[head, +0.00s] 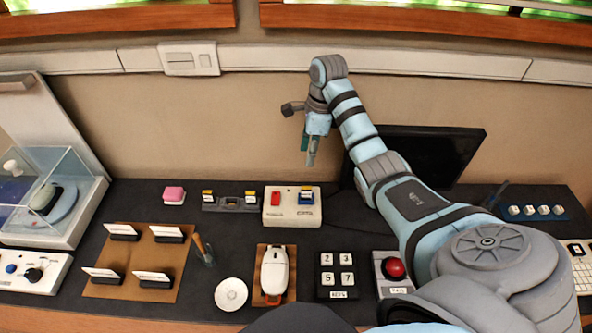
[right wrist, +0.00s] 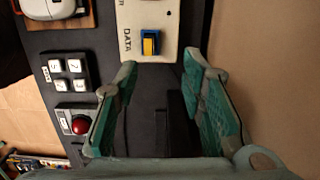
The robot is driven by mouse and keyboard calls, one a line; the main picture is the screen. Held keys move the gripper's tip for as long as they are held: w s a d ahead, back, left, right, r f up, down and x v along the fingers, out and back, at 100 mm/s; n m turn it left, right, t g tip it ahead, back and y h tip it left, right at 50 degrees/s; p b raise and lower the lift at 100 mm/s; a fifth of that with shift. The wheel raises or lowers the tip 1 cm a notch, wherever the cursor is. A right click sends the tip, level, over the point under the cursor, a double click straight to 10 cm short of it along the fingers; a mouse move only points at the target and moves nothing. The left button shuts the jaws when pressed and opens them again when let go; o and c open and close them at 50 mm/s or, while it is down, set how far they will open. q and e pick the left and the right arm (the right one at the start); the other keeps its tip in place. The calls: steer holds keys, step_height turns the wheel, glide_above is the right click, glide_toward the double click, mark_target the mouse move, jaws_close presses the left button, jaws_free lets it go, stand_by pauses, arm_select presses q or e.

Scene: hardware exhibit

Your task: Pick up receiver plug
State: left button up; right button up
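A white box (head: 291,219) on the dark table has a red socket (head: 276,198) and a blue socket (head: 306,196). Left of the box, a dark grey holder (head: 231,204) bears small yellow-and-black pieces. I cannot tell which piece is the receiver plug. My right gripper (head: 310,160) is raised above and behind the white box. In its wrist view (right wrist: 166,68) its green fingers are apart with nothing between them. My left gripper is not in view.
A pink block (head: 174,195) sits left of the holder. In front are a white handheld device (head: 275,270) on a wooden board, a numbered keypad (head: 338,276) and a red button (head: 395,268). A black monitor (head: 440,150) stands behind my right arm.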

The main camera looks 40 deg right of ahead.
steer(key=b, duration=0.8)
glide_above(307, 188)
steer(key=s, duration=0.1)
steer(key=f, duration=0.7)
steer(key=shift+s+d+f, duration=0.15)
steer(key=shift+d+f, duration=0.05)
steer(key=shift+d, duration=0.15)
steer(key=f+b, duration=0.1)
steer(key=w+f+b, duration=0.1)
steer(key=f, duration=0.1)
steer(key=f+b, duration=0.1)
steer(key=f, duration=0.1)
steer(key=shift+w+a+f+b, duration=0.2)
steer(key=shift+w+a+b, duration=0.05)
steer(key=shift+w+b, duration=0.15)
steer(key=shift+s+a+f+p, duration=0.1)
steer(key=shift+f+p, duration=0.2)
steer(key=shift+f, duration=0.05)
steer(key=shift+s, duration=0.15)
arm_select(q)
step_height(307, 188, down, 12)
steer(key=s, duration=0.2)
arm_select(e)
jaws_close()
